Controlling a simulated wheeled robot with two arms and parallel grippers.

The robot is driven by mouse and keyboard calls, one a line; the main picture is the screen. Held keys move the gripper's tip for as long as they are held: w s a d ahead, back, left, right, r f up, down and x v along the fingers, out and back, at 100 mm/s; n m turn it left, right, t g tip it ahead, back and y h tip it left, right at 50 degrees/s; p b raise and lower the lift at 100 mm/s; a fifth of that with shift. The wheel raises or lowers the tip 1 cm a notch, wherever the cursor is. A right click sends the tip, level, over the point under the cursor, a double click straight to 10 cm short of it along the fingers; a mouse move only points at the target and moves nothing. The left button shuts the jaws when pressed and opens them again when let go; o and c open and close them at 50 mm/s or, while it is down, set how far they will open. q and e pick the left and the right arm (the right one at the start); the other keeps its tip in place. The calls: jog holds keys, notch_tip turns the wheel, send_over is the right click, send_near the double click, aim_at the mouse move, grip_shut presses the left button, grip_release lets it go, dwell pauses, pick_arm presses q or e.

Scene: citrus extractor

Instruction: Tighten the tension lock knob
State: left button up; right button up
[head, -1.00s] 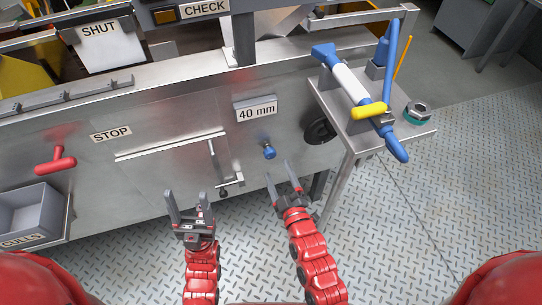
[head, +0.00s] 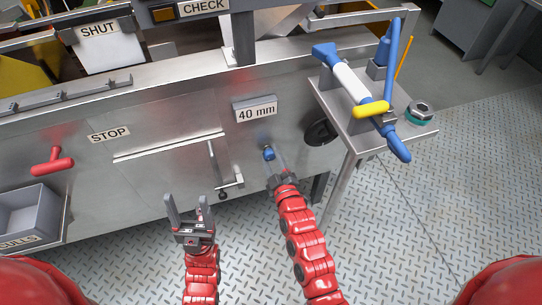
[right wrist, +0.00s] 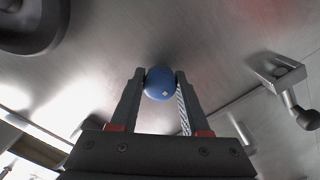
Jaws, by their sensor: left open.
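A small blue knob (head: 269,153) stands out from the steel front panel below the "40 mm" plate (head: 255,109). My right gripper (head: 274,157) is at the knob. In the right wrist view the round knob (right wrist: 160,83) lies between the two fingertips of this gripper (right wrist: 161,88), with the panel behind it. The fingers are very close to its sides; whether they press on it cannot be told. My left gripper (head: 186,203) is open and empty, in front of the panel to the left.
A lever bracket (head: 228,184) sits left of the knob and a black handwheel (head: 319,132) to its right. A side shelf (head: 345,128) at the right carries a blue and white tool (head: 350,82). A red handle (head: 53,161) and grey bin (head: 31,214) are at the left.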

grip_shut()
jog(key=m, duration=0.6)
jog(key=shift+f+m, duration=0.1)
jog(key=shift+m, duration=0.2)
jog(key=m+b, duration=0.2)
jog(key=m, duration=0.4)
jog(key=shift+f, duration=0.1)
jog(key=m+b, duration=0.2)
jog(key=m, duration=0.3)
jog(key=shift+a+m, duration=0.1)
jog(key=shift+m, duration=0.3)
